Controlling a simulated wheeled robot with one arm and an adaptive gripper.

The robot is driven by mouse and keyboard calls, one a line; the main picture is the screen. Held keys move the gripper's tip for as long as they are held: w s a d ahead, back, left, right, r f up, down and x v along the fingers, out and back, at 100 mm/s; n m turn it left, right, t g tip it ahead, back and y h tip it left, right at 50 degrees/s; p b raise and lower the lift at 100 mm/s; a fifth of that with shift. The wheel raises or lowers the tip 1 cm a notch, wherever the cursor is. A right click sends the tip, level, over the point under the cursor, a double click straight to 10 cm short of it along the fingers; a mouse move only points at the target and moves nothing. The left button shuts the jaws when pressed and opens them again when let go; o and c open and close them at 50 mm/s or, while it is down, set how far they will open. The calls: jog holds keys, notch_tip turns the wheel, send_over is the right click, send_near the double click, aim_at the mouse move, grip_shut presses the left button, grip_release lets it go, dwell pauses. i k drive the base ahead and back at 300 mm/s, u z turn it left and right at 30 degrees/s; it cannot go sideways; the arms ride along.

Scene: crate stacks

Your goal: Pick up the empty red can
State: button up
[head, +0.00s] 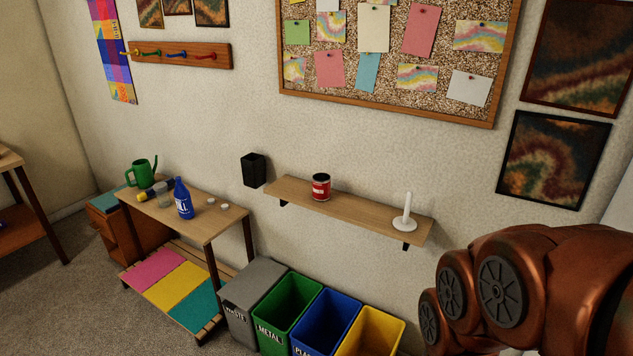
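A red can (321,187) with a pale label and a dark top opening stands upright on a wooden wall shelf (365,214), left of the shelf's middle. I cannot tell from here whether it is empty. My arm fills the lower right corner of the head view. My gripper is not in view.
A white candle holder (405,214) stands at the shelf's right end. A black wall holder (253,170) hangs left of the shelf. Grey (250,286), green (285,313), blue (326,325) and yellow (371,332) bins stand below. A small table (213,226) holds a blue bottle (183,200).

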aim_at(321, 187)
jog(key=u, duration=0.55)
jog(key=i, duration=1.2)
jog(key=u, duration=0.2)
